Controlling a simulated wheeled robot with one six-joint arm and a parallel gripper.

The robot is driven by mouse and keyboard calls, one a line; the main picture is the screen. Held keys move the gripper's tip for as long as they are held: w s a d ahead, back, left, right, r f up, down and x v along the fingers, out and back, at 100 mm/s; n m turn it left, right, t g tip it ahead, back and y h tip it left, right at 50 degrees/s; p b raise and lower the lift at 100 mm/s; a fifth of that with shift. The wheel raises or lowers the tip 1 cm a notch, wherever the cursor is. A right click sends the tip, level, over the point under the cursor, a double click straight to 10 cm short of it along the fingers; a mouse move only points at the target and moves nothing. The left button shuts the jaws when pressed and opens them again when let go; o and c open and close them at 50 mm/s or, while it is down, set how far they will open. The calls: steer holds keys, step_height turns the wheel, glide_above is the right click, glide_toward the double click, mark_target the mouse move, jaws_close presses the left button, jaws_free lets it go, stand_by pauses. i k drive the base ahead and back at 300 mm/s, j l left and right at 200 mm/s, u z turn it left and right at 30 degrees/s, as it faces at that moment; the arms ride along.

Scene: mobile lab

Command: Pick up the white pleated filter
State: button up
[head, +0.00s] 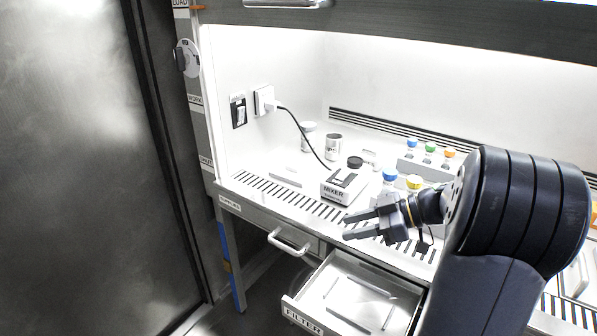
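An open drawer labelled FILTER (303,316) juts out below the bench. In it lies a flat white square piece (357,301) with thin raised dark-edged strips; I cannot make out pleats, so I cannot tell whether this is the filter or a holder for it. No other clearly pleated white thing shows. My gripper (347,227) is open and empty, pointing left above the bench's front edge, higher than the drawer and apart from it. My arm hides the drawer's right end.
A mixer (342,188) with a black cable stands on the bench behind my gripper. Blue-capped (390,175) and yellow-capped (414,182) bottles stand close to my wrist. A rack (425,168) of capped vials is behind. A closed drawer handle (289,243) juts out at left.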

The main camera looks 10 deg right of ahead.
mark_target(300, 175)
steer(key=i+j+z, duration=0.35)
steer(key=j+z, duration=0.15)
steer(key=j, duration=0.15)
steer(key=i+j+z, duration=0.1)
steer(key=j+z, duration=0.15)
steer(key=i+j+z, duration=0.1)
steer(key=j+z, duration=0.15)
steer(key=j, duration=0.25)
steer(key=j+z, duration=0.25)
steer(key=j, duration=0.15)
steer(key=i+j+z, duration=0.15)
steer(key=j, duration=0.25)
steer(key=i+j+z, duration=0.2)
steer(key=j, duration=0.2)
